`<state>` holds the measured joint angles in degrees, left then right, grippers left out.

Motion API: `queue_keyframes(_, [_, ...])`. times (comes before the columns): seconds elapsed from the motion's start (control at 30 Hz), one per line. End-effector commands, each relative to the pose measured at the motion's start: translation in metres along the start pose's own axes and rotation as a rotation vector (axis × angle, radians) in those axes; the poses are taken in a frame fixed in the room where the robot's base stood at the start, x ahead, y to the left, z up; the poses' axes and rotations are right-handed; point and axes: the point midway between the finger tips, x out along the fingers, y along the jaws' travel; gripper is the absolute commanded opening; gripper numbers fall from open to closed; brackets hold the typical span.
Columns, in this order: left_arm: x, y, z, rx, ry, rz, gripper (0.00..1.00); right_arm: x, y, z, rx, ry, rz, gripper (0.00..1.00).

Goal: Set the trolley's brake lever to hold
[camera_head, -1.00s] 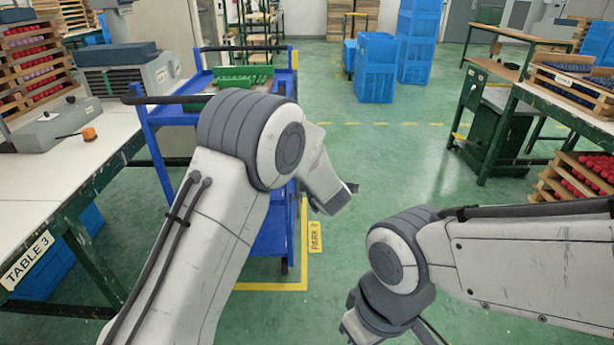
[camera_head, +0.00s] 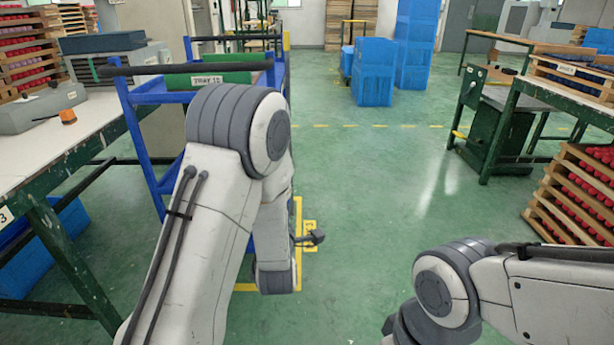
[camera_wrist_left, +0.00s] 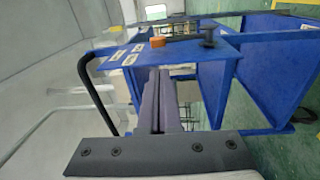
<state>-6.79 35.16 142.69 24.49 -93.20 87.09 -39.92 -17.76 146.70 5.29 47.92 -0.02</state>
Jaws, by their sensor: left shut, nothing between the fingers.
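The blue trolley (camera_head: 150,165) stands left of centre, partly hidden behind my left arm. In the left wrist view, its blue end plate (camera_wrist_left: 185,50) carries small labels, an orange piece (camera_wrist_left: 157,42) and a black knobbed post (camera_wrist_left: 207,38). I cannot tell surely which is the brake lever or how it is set. My left gripper (camera_wrist_left: 158,75) is shut and empty, its fingers pointing at the plate near the orange piece; contact cannot be judged. My right arm is at lower right, its gripper out of the frame.
A green-legged table (camera_head: 90,150) stands close on the left. A yellow floor line (camera_head: 298,215) marks the parking spot. Blue crates (camera_head: 372,80) stand at the back, and wooden racks with red pieces (camera_head: 575,195) at right. The middle floor is clear.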

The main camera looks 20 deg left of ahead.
Motion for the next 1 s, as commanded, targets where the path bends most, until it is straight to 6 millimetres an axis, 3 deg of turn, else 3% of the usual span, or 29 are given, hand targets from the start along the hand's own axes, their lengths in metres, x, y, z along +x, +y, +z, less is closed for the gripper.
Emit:
queue_keyframes(0.03, [-0.006,-0.006,-0.005,-0.014,-0.011,0.011,0.00,0.008,0.001,0.000,0.000,0.000,0.000,0.00])
queue_keyframes(0.17, [-0.013,-0.003,-0.010,-0.038,-0.028,0.031,0.00,0.010,0.001,0.000,0.000,0.001,0.000,0.00])
queue_keyframes(0.57, [-0.008,-0.001,-0.013,-0.039,-0.026,0.033,0.00,0.009,0.001,0.000,0.000,0.001,0.000,0.00])
queue_keyframes(0.77, [0.020,-0.001,-0.012,-0.040,-0.025,0.036,0.00,0.011,0.001,0.000,0.000,0.001,0.000,0.00])
queue_keyframes(1.0, [0.072,0.000,-0.010,-0.039,-0.025,0.036,0.00,0.017,0.001,0.001,0.000,0.001,0.000,0.00])
